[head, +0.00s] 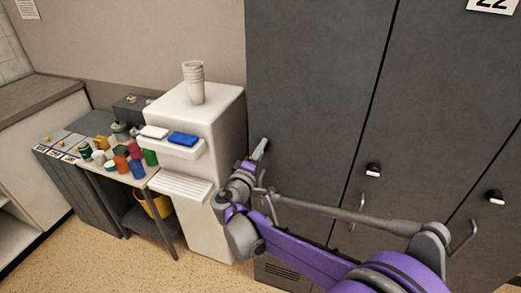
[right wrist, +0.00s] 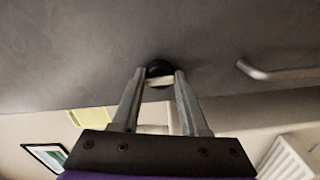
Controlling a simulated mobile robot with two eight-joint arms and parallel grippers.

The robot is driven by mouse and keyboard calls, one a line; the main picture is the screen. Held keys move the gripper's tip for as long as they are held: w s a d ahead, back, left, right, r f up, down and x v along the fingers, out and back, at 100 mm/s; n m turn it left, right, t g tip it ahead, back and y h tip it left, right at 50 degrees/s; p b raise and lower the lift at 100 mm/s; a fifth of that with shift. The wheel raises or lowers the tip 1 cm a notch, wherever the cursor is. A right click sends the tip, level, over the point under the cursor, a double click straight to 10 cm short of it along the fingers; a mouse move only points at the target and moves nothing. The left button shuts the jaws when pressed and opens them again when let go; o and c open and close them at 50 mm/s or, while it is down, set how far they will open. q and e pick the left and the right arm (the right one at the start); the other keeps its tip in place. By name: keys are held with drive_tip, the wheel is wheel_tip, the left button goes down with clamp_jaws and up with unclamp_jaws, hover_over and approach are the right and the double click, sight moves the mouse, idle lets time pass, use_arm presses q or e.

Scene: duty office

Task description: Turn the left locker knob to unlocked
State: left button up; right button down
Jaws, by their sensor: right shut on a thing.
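The left locker knob (right wrist: 159,68) is a small black round knob with a pale bar across it. It sits on the dark grey locker door in the right wrist view, between the fingertips of my right gripper (right wrist: 159,76). The gripper is shut on it. In the head view my right gripper (head: 260,151) reaches the left part of the grey lockers (head: 315,70) and hides the knob. Which way the knob is turned I cannot tell. My left gripper is not in view.
Two other black-and-white knobs (head: 373,170) (head: 495,197) are on the doors to the right, with bar handles below. A metal handle (right wrist: 275,73) is beside the gripped knob. A white dispenser (head: 198,110) with stacked cups (head: 194,82) stands left of the lockers.

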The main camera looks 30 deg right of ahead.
idle(0.3)
drive_tip(key=shift+c, duration=2.2)
unclamp_jaws()
drive_tip(key=v, duration=1.1)
drive_tip(key=shift+d, duration=0.15)
